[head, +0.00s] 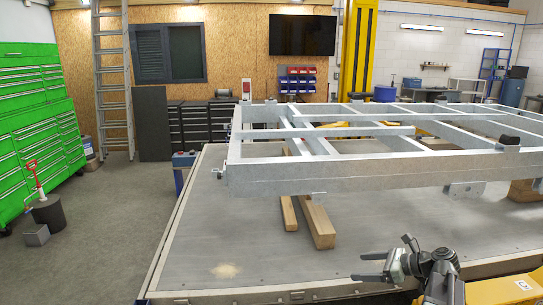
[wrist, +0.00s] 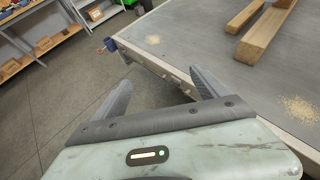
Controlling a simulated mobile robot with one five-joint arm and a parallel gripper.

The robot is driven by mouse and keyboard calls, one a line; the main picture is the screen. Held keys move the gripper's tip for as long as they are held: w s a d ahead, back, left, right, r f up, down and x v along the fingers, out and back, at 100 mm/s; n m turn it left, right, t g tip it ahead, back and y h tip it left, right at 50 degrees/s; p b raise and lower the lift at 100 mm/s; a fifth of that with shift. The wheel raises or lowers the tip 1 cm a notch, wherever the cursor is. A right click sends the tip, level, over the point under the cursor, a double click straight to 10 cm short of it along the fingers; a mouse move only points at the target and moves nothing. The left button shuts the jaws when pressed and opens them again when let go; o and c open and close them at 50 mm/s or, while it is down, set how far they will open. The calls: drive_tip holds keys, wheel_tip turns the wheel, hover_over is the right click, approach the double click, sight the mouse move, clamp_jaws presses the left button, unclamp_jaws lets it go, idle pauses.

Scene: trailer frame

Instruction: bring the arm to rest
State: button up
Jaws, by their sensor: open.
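My gripper (head: 376,268) is over the near part of the grey platform in the head view, at the lower right. Its jaws are apart and empty, pointing left. In the wrist view my gripper (wrist: 163,85) shows two dark fingers spread wide, with the floor and the platform's edge beyond them. Nothing is between the fingers. My arm is folded low near the bottom edge of the head view.
A galvanised trailer frame (head: 350,174) rests above the platform (head: 240,245) on wooden blocks (head: 318,225). Sawdust (wrist: 300,109) lies on the platform. Green cabinets (head: 35,130) stand at left. The floor (head: 110,215) between is mostly clear. Shelves (wrist: 40,48) stand beyond.

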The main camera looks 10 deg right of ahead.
drive_tip(key=w+a+f+n+g, duration=0.1)
drive_tip(key=a+f+n+g, duration=0.1)
drive_tip(key=a, duration=0.6)
drive_tip(key=w+a+f+n+g, duration=0.1)
drive_tip(key=a+f+n+g, duration=0.15)
drive_tip(key=a, duration=0.55)
drive_tip(key=s+a+f+n+g+h, duration=0.2)
drive_tip(key=s+a+f+n+h, duration=0.1)
drive_tip(key=a+n, duration=0.4)
drive_tip(key=s+a+f+n+g+h, duration=0.2)
drive_tip(key=s+a+f+n, duration=0.15)
drive_tip(key=a+n, duration=0.4)
drive_tip(key=shift+s+d+f+n+h, duration=0.25)
drive_tip(key=shift+d+n+h, duration=0.5)
drive_tip(key=shift+n, duration=0.5)
drive_tip(key=shift+s+d+f+n+h, duration=0.2)
drive_tip(key=shift+d+f+n+h, duration=0.3)
drive_tip(key=shift+d+n, duration=0.65)
drive_tip(key=shift+s+d+f+n+h, duration=0.2)
drive_tip(key=shift+d+n+h, duration=0.55)
drive_tip(key=shift+n, duration=0.65)
